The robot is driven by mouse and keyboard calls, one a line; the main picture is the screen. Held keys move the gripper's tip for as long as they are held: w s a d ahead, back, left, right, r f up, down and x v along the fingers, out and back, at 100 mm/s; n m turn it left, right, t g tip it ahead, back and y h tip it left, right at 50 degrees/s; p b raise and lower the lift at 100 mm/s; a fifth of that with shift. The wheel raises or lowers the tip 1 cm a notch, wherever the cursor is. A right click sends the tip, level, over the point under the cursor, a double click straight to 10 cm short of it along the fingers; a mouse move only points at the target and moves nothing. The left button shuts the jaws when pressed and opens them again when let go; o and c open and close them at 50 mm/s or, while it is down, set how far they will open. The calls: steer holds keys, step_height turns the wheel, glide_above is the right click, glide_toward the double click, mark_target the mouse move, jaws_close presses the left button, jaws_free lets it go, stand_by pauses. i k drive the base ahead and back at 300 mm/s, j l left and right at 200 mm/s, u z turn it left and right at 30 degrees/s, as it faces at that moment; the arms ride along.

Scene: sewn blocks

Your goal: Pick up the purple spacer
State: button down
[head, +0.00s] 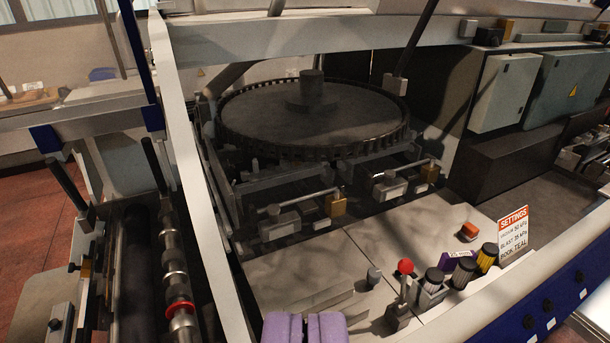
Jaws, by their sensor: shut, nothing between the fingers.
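A small dark purple piece (446,258), which looks like the purple spacer, sits on the pale deck at the right. It is partly hidden behind a row of dark-capped cylinders, and a pale label shows beside it. My gripper (305,328) shows at the bottom edge as two lavender fingers side by side. It is shut and empty, to the left of the purple piece and nearer to me, apart from it.
A red-knobbed lever (405,267), dark-capped cylinders (464,272) and a settings sign (514,236) crowd the deck's right side. A large dark round table (311,112) stands farther back. A white beam (190,160) rises at the left.

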mark_target(449, 261)
steer(key=k+j, duration=0.3)
steer(key=k, duration=0.15)
steer(key=k+j+z, duration=0.1)
steer(key=k+j, duration=0.25)
steer(key=k, duration=0.15)
steer(key=k+j, duration=0.25)
steer(key=k, duration=0.25)
steer(key=z, duration=0.75)
steer(key=i+l+u, duration=0.15)
steer(key=i+l, duration=0.55)
steer(key=i, duration=0.5)
steer(key=i+l+u, duration=0.15)
steer(key=i+l, duration=0.65)
steer(key=i, duration=0.35)
steer(key=i+l+u, duration=0.15)
steer(key=i+l, duration=0.8)
steer(key=i, duration=0.15)
